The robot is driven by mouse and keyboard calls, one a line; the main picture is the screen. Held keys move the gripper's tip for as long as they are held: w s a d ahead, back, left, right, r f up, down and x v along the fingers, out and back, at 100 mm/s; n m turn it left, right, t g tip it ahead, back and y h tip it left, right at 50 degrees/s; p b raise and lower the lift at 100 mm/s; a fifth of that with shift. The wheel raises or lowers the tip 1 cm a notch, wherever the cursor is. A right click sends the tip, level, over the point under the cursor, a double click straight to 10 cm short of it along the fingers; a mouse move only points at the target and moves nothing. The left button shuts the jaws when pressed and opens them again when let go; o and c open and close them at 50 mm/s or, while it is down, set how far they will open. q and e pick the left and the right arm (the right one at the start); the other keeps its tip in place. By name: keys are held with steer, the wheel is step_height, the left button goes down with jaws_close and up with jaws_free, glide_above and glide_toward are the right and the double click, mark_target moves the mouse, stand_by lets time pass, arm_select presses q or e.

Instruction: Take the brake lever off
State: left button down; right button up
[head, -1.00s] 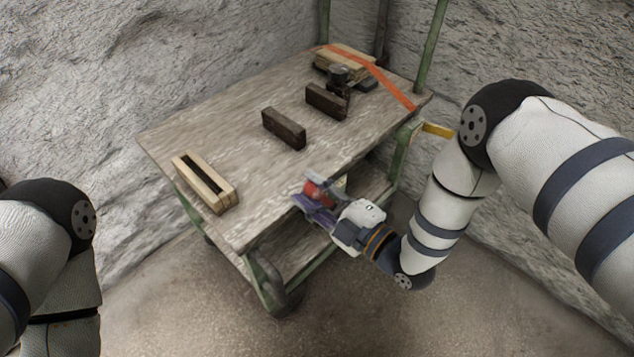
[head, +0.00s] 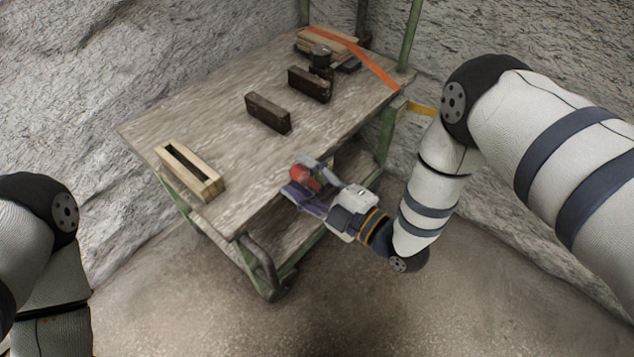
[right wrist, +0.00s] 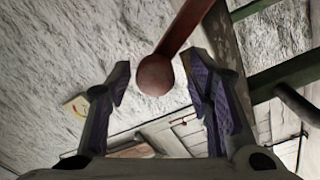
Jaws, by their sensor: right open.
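The brake lever shows in the right wrist view as a dull red bar with a round red knob (right wrist: 155,75). The knob is between the two fingers of my right gripper (right wrist: 160,88), with a gap on each side. In the head view the red knob (head: 299,173) is at the cart's near right edge, between the fingers of my right gripper (head: 306,180), which is open. The lever's base is hidden in the head view. My left arm enters at the left; its gripper is out of view.
The wooden cart top (head: 190,115) has a slotted wooden block (head: 190,170), two dark bricks (head: 268,113) (head: 309,84) and strapped boards (head: 318,42) on it. A green frame with a bent handle (head: 262,265) supports it. A lower shelf (head: 345,170) shows beneath. Rough walls stand behind.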

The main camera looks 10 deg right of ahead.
steer(key=v, duration=1.1)
steer(key=s+d+f+m+g+h+p, duration=0.2)
steer(key=s+d+f+m+g+h, duration=0.1)
steer(key=s+f+m+g+h, duration=0.25)
steer(key=s+d+f+m+g+h+p, duration=0.2)
steer(key=s+d+f+m+g+h, duration=0.15)
steer(key=s+m, duration=0.4)
arm_select(q)
steer(key=w+r+t+p, duration=0.2)
steer(key=w+r, duration=0.4)
steer(key=r, duration=0.1)
steer(key=shift+w+t, duration=0.2)
steer(key=shift+t, duration=0.1)
arm_select(e)
steer(key=s+d+r+m+g+h, duration=0.1)
steer(key=s+m+g, duration=0.2)
steer(key=s, duration=0.7)
steer(key=s+d+r+m+g+h, duration=0.1)
steer(key=s+m+g, duration=0.3)
steer(key=s, duration=0.6)
steer(key=shift+s+d+r+g, duration=0.4)
steer(key=shift+d+r, duration=0.25)
steer(key=shift+r, duration=0.15)
